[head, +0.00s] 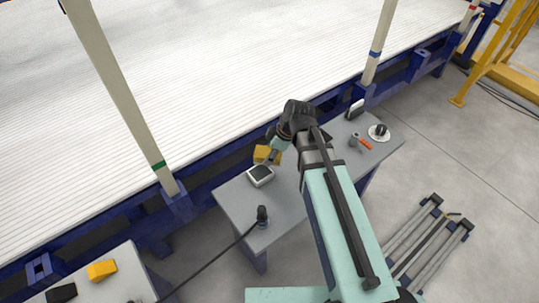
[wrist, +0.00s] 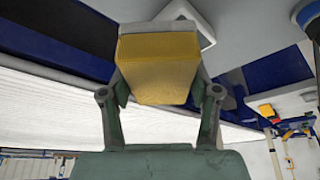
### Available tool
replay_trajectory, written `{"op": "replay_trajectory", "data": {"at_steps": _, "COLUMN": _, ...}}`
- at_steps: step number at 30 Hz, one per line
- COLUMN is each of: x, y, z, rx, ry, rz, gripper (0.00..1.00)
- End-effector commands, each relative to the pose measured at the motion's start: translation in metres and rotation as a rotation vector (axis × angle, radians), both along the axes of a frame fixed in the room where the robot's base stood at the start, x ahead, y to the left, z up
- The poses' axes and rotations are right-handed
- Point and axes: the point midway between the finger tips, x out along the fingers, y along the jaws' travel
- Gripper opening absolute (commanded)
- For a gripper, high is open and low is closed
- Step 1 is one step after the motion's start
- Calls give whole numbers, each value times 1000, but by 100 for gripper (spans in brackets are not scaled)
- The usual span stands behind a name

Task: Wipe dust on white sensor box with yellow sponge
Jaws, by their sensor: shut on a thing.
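My gripper (head: 272,146) is shut on the yellow sponge (head: 262,156), at the back edge of the grey table. In the wrist view the sponge (wrist: 158,62) sits between the two fingers of my gripper (wrist: 160,86). The white sensor box (head: 260,175) has a dark top face and lies on the table just in front of the sponge. In the wrist view the box (wrist: 203,22) shows partly behind the sponge, which hides much of it. I cannot tell whether sponge and box touch. Dust is too small to make out.
A black handheld item with a cable (head: 262,215) stands at the table's (head: 230,197) front left. Another yellow block (head: 102,270) lies on the lower-left table. Blue rails and posts border the back.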

Motion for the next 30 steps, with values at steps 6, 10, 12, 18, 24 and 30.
{"op": "replay_trajectory", "data": {"at_steps": 6, "x": 0, "y": 0, "z": 24, "rx": 0, "ry": -1, "rz": 0, "gripper": 29}}
{"op": "replay_trajectory", "data": {"at_steps": 10, "x": 0, "y": 0, "z": 35, "rx": 1, "ry": -1, "rz": 0, "gripper": 29}}
{"op": "replay_trajectory", "data": {"at_steps": 12, "x": 0, "y": 0, "z": 38, "rx": 0, "ry": -1, "rz": 0, "gripper": 29}}
{"op": "replay_trajectory", "data": {"at_steps": 18, "x": 0, "y": 0, "z": 39, "rx": 0, "ry": 0, "rz": 0, "gripper": 29}}
{"op": "replay_trajectory", "data": {"at_steps": 24, "x": 0, "y": 0, "z": 39, "rx": 0, "ry": 0, "rz": 0, "gripper": 29}}
{"op": "replay_trajectory", "data": {"at_steps": 30, "x": 0, "y": 0, "z": 39, "rx": 0, "ry": 0, "rz": 0, "gripper": 29}}
